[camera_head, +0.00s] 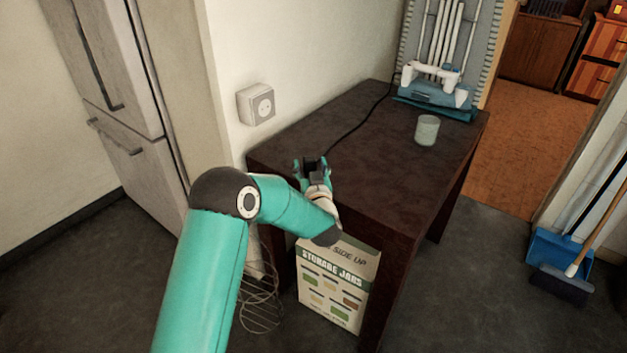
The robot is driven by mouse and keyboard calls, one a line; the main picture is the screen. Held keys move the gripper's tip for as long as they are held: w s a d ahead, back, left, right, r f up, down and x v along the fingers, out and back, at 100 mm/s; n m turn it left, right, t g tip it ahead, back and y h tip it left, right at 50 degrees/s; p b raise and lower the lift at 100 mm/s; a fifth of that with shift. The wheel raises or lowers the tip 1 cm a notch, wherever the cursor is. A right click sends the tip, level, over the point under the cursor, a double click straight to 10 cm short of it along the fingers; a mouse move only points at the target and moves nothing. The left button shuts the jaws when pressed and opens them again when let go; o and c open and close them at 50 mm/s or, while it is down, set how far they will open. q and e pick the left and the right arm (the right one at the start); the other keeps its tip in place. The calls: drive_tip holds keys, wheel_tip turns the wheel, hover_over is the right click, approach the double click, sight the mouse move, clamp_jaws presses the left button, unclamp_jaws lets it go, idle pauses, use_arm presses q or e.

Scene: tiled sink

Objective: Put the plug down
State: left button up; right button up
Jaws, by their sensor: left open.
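My left gripper (313,166) is over the near left part of the dark table (400,185), close to its edge, and it is open. A black cord (361,125) runs across the tabletop from the blue and white appliance (436,87) at the back to just behind the gripper. The plug at the cord's near end cannot be made out; the gripper and its dark parts cover that spot. I cannot tell whether the plug touches the fingers. A wall socket (262,106) sits on the wall to the left, with nothing in it. My right gripper is out of view.
A whitish cup (427,130) stands on the table's right side. A storage jars box (335,285) and a wire coil (260,300) are below the table. A fridge (120,100) stands left; a blue dustpan (560,250) and broom are at right. The tabletop's middle is clear.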

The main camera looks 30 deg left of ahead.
use_arm(q)
drive_tip(key=shift+s+d+p, duration=0.1)
drive_tip(key=shift+d+p, duration=0.05)
drive_tip(key=shift+p, duration=0.2)
drive_tip(key=v, duration=1.1)
drive_tip(key=shift+s+d+r, duration=0.2)
drive_tip(key=shift+s+r, duration=0.05)
drive_tip(key=shift+s, duration=0.05)
